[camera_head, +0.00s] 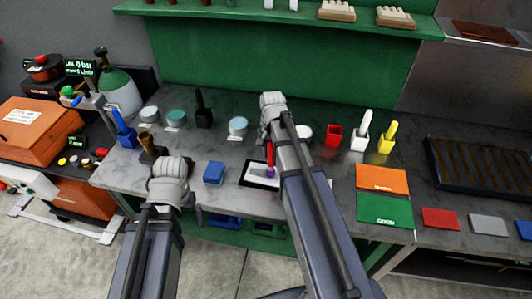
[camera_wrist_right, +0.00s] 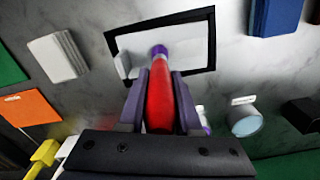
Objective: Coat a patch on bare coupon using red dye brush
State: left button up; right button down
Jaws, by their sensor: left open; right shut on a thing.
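My right gripper (camera_wrist_right: 160,88) is shut on the red brush (camera_wrist_right: 160,100), and its purple end (camera_wrist_right: 158,50) points at a white plate with a black border (camera_wrist_right: 190,40). In the wrist view the purple end overlaps the plate; I cannot tell whether it touches. In the head view the brush (camera_head: 270,155) stands roughly upright over the same plate (camera_head: 258,181), partly hidden by my right arm. No red patch shows on the visible white. My left gripper (camera_head: 196,214) is open near the bench's front edge, largely hidden by its own arm.
A blue block (camera_head: 214,173) lies left of the plate. A red holder (camera_head: 333,135), white holder (camera_head: 361,138) and yellow holder (camera_head: 387,138) stand right. Round tins (camera_head: 238,126) line the back. Orange (camera_head: 381,180) and green (camera_head: 383,209) mats lie right.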

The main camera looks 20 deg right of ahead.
jog(key=shift+s+d, duration=0.4)
jog(key=shift+d, duration=0.1)
jog(key=shift+r, duration=0.1)
jog(key=shift+w+a, duration=0.1)
jog(key=shift+w+a, duration=0.95)
jog(key=shift+a, duration=0.4)
jog(key=shift+w+a, duration=0.95)
jog(key=shift+a, duration=0.3)
